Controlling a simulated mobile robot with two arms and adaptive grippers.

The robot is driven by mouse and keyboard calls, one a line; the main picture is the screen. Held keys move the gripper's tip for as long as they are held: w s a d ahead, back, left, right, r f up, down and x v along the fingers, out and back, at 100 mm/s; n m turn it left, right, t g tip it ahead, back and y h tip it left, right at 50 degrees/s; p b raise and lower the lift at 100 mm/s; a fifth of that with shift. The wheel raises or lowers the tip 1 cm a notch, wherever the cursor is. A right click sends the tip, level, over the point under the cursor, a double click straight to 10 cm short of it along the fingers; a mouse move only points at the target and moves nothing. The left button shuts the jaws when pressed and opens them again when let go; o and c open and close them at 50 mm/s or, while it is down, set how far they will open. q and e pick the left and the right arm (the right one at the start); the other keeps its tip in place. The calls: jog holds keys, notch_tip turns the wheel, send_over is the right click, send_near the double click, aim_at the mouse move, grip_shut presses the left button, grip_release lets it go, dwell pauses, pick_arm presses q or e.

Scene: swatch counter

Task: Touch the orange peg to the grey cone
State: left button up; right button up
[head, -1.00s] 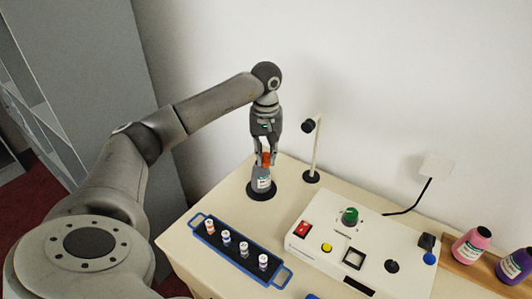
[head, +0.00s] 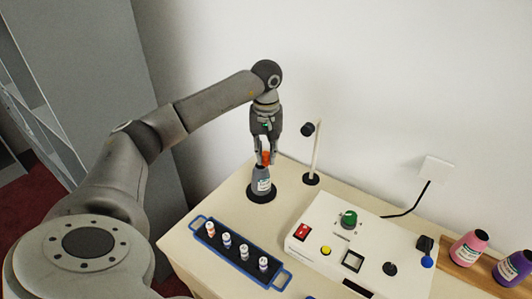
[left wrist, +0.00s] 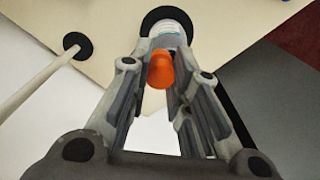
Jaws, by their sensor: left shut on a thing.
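The orange peg (head: 266,157) is held between the fingers of my left gripper (head: 265,158), which is shut on it and points down. The peg's rounded orange end also shows in the left wrist view (left wrist: 160,70). The grey cone (head: 260,178), tapered and with a white label, stands upright on a black disc (head: 261,193) directly below the peg. In the left wrist view the cone (left wrist: 171,32) lies just beyond the peg, partly hidden by it and the fingers. I cannot tell whether peg and cone touch. My right gripper is not in view.
A thin post (head: 316,150) on a black base stands close right of the cone. A blue tray (head: 210,251) with several small vials lies in front. A white control box (head: 318,259) is to the right, with pink (head: 470,246) and purple (head: 515,268) bottles beyond it.

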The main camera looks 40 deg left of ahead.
pick_arm(q)
jog(key=shift+r+p, duration=0.95)
jog(key=shift+r, duration=0.75)
